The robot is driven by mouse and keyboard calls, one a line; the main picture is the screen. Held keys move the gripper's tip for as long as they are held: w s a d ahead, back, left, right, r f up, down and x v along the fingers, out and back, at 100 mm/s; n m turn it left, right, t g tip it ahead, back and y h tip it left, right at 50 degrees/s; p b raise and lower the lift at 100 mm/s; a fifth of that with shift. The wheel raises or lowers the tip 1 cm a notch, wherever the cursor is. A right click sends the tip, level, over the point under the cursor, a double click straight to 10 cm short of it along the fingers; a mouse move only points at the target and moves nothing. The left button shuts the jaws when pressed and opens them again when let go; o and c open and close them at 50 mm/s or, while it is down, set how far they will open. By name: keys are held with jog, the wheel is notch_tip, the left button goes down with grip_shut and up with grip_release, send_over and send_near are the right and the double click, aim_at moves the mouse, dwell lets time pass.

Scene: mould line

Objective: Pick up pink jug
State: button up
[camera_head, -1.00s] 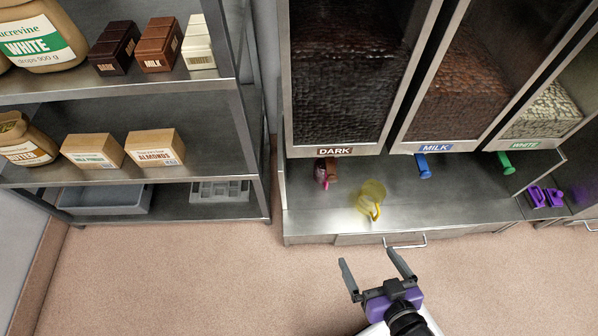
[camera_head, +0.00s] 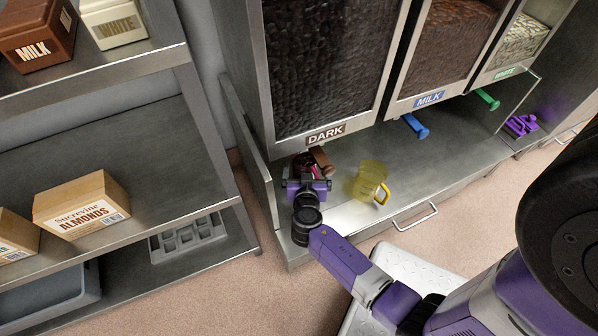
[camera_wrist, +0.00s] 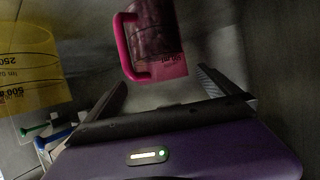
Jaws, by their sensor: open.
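The pink jug (camera_wrist: 181,66) is see-through with a solid pink handle at its left in the wrist view. Dark brown lumps show in or through it. In the head view the pink jug (camera_head: 301,160) stands under the DARK dispenser, mostly hidden behind my gripper (camera_head: 307,176). In the wrist view my gripper (camera_wrist: 162,78) is open, with its two fingers apart and the jug just beyond the tips, roughly between them. Nothing is held. Whether a finger touches the jug, I cannot tell.
A yellow jug (camera_head: 370,182) stands to the right on the same metal counter (camera_head: 340,212). A brown lever (camera_head: 322,160) hangs close by the pink jug. A blue lever (camera_head: 415,126) and a green lever (camera_head: 487,99) are farther right. A shelf rack (camera_head: 190,110) stands left.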

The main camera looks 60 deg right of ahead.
aim_at(306, 158)
jog(key=b+x, duration=0.1)
jog(key=x, duration=0.5)
jog(key=shift+w+d, duration=0.15)
jog(key=shift+w, duration=0.15)
jog(key=c, duration=2)
